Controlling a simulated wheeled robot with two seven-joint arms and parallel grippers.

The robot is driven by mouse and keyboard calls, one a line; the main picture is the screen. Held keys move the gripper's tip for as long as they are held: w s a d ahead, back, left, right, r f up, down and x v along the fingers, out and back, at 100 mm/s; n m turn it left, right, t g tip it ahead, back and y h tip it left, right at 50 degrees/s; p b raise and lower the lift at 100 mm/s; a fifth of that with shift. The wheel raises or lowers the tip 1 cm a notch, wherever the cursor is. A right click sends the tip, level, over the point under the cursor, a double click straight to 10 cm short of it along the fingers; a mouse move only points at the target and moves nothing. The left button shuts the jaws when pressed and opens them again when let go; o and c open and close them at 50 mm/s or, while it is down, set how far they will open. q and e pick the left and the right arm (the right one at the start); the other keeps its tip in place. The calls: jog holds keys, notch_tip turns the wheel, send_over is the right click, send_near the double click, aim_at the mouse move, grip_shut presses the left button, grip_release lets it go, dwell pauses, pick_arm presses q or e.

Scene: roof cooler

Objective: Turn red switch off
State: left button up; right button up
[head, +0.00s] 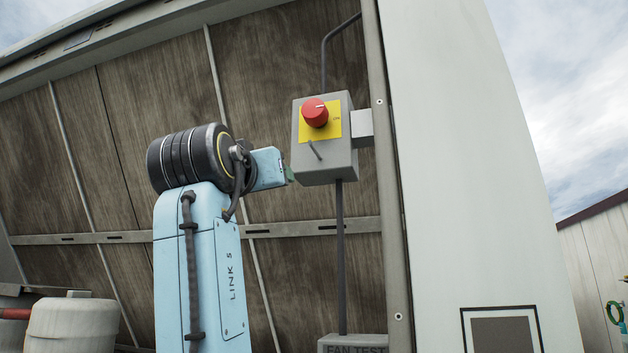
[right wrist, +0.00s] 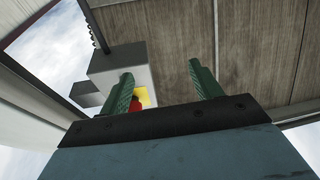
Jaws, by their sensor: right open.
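A red rotary switch (head: 315,112) sits on a yellow plate (head: 333,124) on the front of a grey box (head: 327,165). A white mark shows on the knob, and the plate has a small "ON" label to its right. My right gripper (head: 291,174) is just left of the box's lower part, mostly hidden behind its own wrist. My left gripper is not in view.
A small grey lever (head: 315,150) sticks out below the knob. A conduit (head: 340,250) runs down to a "FAN TEST" box (head: 352,344). A pale panel (head: 450,150) stands close on the right. Wood-like slatted panels (head: 110,130) lie behind.

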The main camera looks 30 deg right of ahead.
aim_at(313, 112)
jog(key=s+r+m+g+h, duration=0.1)
jog(key=s+r+m+h, duration=0.2)
jog(key=s+r, duration=0.65)
jog(key=p+x, duration=0.5)
jog(key=x, duration=0.7)
jog(key=shift+w+r+p, duration=0.15)
jog(key=shift+r+p, duration=0.05)
jog(key=shift+p, duration=0.2)
jog(key=c, duration=0.9)
